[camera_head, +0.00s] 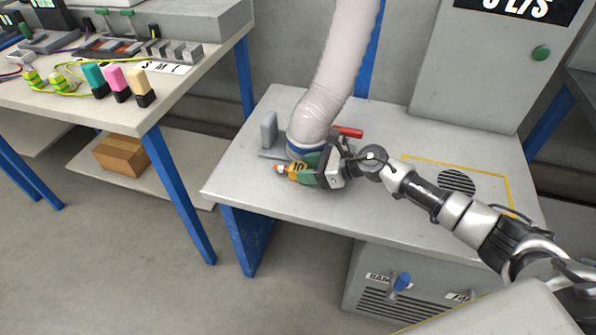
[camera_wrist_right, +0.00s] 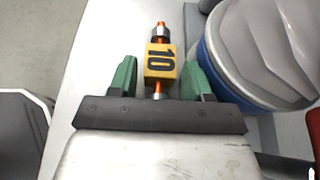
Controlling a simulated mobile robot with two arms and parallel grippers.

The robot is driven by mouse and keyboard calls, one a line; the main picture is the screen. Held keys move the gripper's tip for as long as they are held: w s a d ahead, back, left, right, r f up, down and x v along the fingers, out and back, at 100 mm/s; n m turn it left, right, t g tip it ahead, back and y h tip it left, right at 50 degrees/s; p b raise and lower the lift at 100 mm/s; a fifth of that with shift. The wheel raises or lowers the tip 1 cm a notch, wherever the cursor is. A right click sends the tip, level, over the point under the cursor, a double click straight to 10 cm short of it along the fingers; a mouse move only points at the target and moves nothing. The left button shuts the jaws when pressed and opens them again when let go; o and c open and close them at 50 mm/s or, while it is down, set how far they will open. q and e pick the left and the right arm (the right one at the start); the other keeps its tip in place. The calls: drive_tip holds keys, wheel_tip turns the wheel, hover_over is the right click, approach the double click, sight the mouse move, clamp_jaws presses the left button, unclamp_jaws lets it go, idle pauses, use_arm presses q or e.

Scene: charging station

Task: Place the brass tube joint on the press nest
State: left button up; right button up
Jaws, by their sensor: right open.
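A small part with a yellow block marked 10 (camera_head: 294,170) and orange, metal-ringed ends sits at the tabletop's left part, below the hose end. It also shows in the right wrist view (camera_wrist_right: 161,66). I cannot tell whether it is the brass tube joint. My right gripper (camera_head: 303,170) is open, its green fingers on either side of the block, with gaps visible in the right wrist view (camera_wrist_right: 160,78). I cannot tell whether the part rests on the table. No press nest can be made out. My left gripper is out of view.
A thick pale hose (camera_head: 329,85) with a blue collar hangs close beside my right gripper. A grey bracket (camera_head: 268,131) and a red handle (camera_head: 348,131) are near. The grey table (camera_head: 390,135) is clear toward its yellow-marked grille (camera_head: 457,182). A cluttered bench (camera_head: 150,98) stands left.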

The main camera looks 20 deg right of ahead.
drive_tip(key=shift+c, duration=0.5)
drive_tip(key=c, duration=0.7)
drive_tip(key=shift+r, duration=0.1)
